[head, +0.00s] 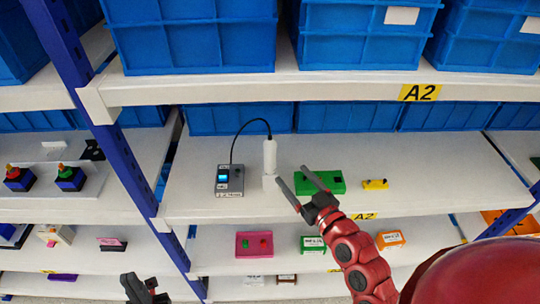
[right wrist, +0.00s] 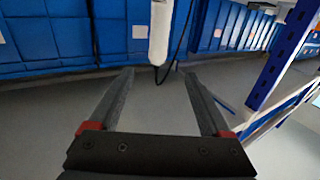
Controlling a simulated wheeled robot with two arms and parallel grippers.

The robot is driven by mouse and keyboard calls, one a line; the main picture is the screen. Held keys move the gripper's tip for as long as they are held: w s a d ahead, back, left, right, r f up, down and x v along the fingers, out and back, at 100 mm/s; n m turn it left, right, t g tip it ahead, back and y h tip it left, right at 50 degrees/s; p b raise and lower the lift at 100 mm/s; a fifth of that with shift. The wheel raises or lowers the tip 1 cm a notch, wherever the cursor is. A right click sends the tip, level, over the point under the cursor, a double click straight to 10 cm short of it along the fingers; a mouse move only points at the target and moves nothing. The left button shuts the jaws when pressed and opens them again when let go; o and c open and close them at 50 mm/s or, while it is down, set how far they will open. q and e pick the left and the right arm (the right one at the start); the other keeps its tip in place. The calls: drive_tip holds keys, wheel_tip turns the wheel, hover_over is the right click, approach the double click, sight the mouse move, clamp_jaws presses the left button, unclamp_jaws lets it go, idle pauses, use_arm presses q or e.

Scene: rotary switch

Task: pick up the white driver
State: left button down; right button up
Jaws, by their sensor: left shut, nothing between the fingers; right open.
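The white driver (head: 269,157) stands upright on the middle shelf, on a pale stand, with a black cable from its top to a grey control box (head: 229,180). My right gripper (head: 290,173) is open and empty, just right of the driver's lower part in the head view. In the right wrist view the driver (right wrist: 160,32) shows beyond the fingertips, in line with the gap between the fingers (right wrist: 160,74), and is not held. My left gripper (head: 142,288) is shut and empty, low at the bottom of the head view, far from the driver.
A green block (head: 322,183) and a small yellow part (head: 375,184) lie right of the driver. Blue bins (head: 225,120) stand behind it. The upper shelf edge (head: 260,88) is above, and a blue rack post (head: 122,165) is at left. The shelf's right part is clear.

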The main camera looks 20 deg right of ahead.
sight(273, 152)
drive_tip(key=b+x, duration=0.5)
drive_tip(key=b, duration=0.1)
drive_tip(key=f+b+x, duration=0.1)
drive_tip(key=b+x, duration=0.2)
drive_tip(key=b, duration=0.1)
drive_tip(key=shift+w, duration=0.4)
drive_tip(key=shift+w+a+r, duration=0.1)
drive_tip(key=shift+w+r, duration=0.1)
drive_tip(key=shift+w, duration=0.3)
drive_tip(key=shift+w+a+r, duration=0.1)
drive_tip(key=shift+w+r, duration=0.1)
drive_tip(key=shift+w, duration=0.75)
drive_tip(key=shift+w+a+f+p, duration=0.1)
drive_tip(key=shift+w+a+p, duration=0.1)
drive_tip(key=shift+w+p, duration=0.35)
drive_tip(key=x, duration=0.1)
drive_tip(key=p+x, duration=0.2)
drive_tip(key=shift+f, duration=0.25)
drive_tip(key=shift+w+f, duration=0.2)
drive_tip(key=shift+w, duration=0.25)
drive_tip(key=shift+c, duration=0.4)
clamp_jaws()
